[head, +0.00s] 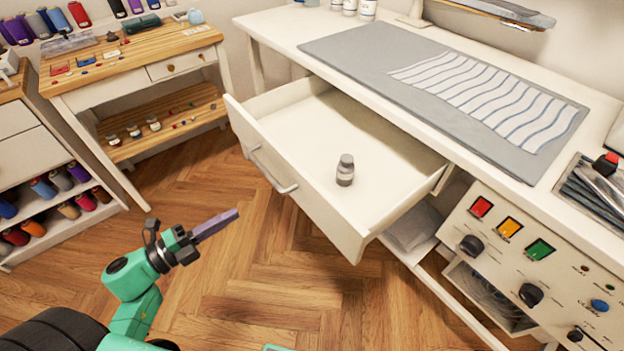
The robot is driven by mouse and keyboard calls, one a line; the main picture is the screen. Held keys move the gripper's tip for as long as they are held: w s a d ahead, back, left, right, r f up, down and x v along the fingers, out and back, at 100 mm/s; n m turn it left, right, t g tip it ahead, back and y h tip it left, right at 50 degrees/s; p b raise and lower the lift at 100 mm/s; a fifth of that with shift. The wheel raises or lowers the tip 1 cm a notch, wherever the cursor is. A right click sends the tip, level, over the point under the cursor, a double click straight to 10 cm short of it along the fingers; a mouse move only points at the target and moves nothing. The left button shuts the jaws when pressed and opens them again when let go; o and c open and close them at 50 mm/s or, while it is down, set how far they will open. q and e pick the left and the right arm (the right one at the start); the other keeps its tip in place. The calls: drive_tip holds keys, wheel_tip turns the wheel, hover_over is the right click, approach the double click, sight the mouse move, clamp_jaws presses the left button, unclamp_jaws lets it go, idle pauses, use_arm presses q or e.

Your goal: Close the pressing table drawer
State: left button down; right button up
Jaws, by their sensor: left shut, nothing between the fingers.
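The pressing table drawer (300,140) stands pulled out from under the white pressing table (262,24). Its front panel faces the lower left and carries a metal bar handle (270,172). A small grey-capped jar (345,170) stands upright inside the drawer. My left gripper (236,214) is shut and empty. It shows over the floor, left of and below the drawer handle, apart from the drawer in the picture. My right gripper is not in view; only a small green edge shows at the bottom.
A grey pressing mat (345,45) with striped cloth (490,95) lies on the table. A control panel (505,250) with knobs and coloured buttons is at the lower right. A wooden workbench (130,55) and spool shelf (50,232) stand left. The wood floor (270,290) before the drawer is clear.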

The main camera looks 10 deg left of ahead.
use_arm(q)
drive_tip(key=d+r, duration=0.1)
drive_tip(key=p, duration=0.2)
approach(289, 183)
drive_tip(key=x, duration=0.6)
drive_tip(key=shift+w+d, duration=0.3)
drive_tip(key=shift+d, duration=0.05)
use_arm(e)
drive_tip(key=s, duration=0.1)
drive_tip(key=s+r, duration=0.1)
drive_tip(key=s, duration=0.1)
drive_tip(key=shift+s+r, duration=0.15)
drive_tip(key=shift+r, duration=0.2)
